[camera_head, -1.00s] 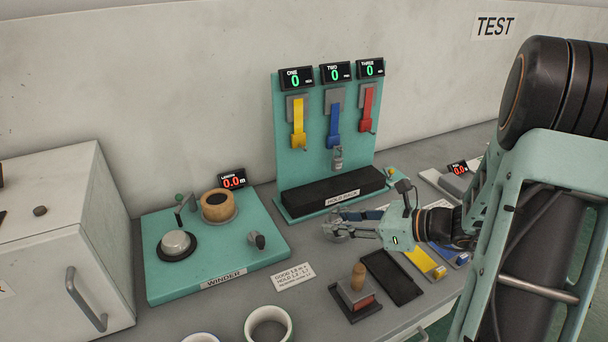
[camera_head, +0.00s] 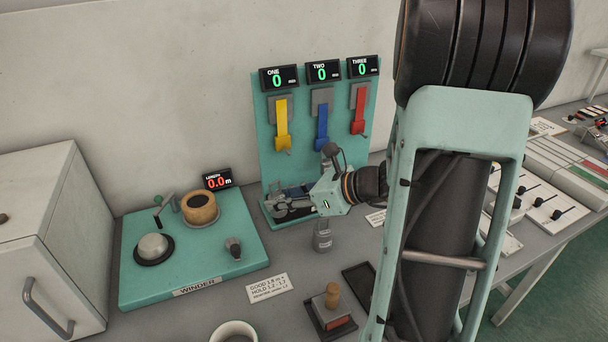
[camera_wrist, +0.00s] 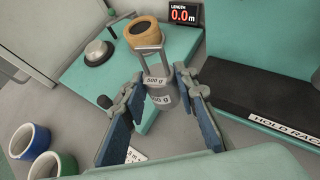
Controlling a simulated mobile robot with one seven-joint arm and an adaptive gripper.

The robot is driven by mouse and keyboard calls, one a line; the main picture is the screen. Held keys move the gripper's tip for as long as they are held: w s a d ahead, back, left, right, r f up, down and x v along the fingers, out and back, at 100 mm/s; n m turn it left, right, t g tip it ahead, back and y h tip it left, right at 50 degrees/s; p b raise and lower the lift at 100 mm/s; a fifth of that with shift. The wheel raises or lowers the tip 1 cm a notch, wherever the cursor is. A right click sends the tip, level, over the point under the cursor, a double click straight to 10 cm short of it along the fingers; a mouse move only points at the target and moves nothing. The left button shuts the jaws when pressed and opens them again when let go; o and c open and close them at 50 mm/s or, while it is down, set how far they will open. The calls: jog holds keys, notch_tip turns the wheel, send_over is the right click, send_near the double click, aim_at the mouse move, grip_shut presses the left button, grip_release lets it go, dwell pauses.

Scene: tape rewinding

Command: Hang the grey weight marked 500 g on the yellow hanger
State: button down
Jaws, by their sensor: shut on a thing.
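The grey weight marked 500 g (camera_wrist: 162,97) is upright between my gripper's fingers (camera_wrist: 158,77) in the wrist view, its loop handle at the top. My gripper (camera_head: 279,204) is shut on it; in the head view it points left, low in front of the hanger board, where the held weight is hard to make out. The yellow hanger (camera_head: 283,125) is the left one of three, above my fingers, and its hook looks empty.
The blue hanger (camera_head: 322,125) and red hanger (camera_head: 359,110) are to the right. Another grey cylinder (camera_head: 323,238) shows below my gripper, its label unreadable. The winder (camera_head: 235,260) is left; a stamp (camera_head: 332,305) is in front. My arm covers the right.

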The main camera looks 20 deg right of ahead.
jog(key=s+d+r+m+h+p, duration=0.1)
jog(key=d+r+m+h, duration=0.2)
jog(key=d+r, duration=0.15)
jog(key=shift+m+t, duration=0.3)
jog(key=shift+t, duration=0.3)
jog(key=shift+w+d+f+b, duration=0.1)
jog(key=shift+w+d+f, duration=0.15)
jog(key=shift+w, duration=1.35)
jog(key=shift+w+d+f+b, duration=0.15)
jog(key=shift+w+f, duration=0.25)
jog(key=shift+w, duration=1.15)
jog(key=shift+w+d+f+b, duration=0.1)
jog(key=shift+w+d+f, duration=0.15)
jog(key=shift+w, duration=1.35)
